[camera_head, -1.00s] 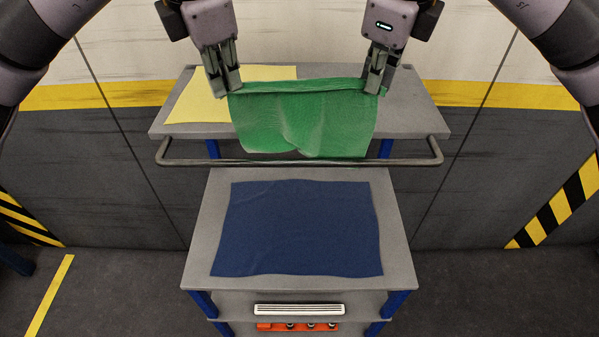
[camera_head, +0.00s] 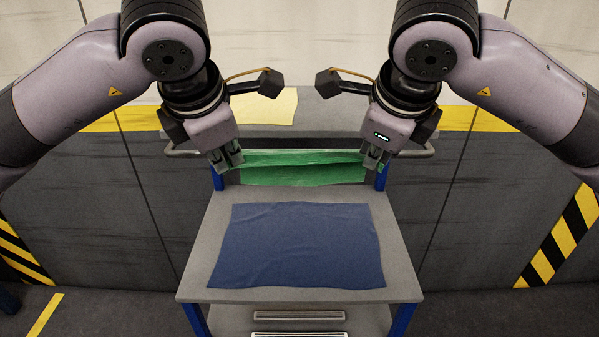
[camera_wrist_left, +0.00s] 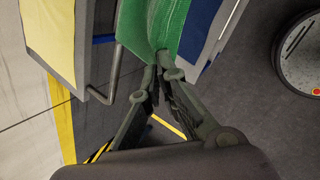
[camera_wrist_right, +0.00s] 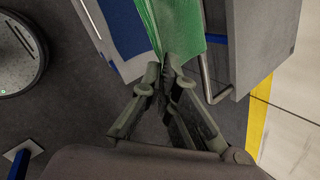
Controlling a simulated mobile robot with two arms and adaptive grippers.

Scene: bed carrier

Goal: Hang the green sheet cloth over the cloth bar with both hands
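The green sheet cloth (camera_head: 303,173) is stretched between my two grippers in the head view, above the near table's back edge. My left gripper (camera_head: 230,164) is shut on its left end, and the left wrist view shows the cloth (camera_wrist_left: 168,25) at the fingertips. My right gripper (camera_head: 374,164) is shut on its right end, and the right wrist view shows the cloth (camera_wrist_right: 180,28) there too. The cloth bar (camera_head: 187,153) shows only near its ends in the head view; its middle is hidden behind cloth and grippers. I cannot tell whether the cloth touches the bar.
A grey shelf (camera_head: 335,117) behind carries a yellow cloth (camera_head: 268,106). A blue cloth (camera_head: 298,246) lies flat on the grey near table (camera_head: 200,285). A dark round object (camera_wrist_left: 303,55) stands on the floor in the left wrist view.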

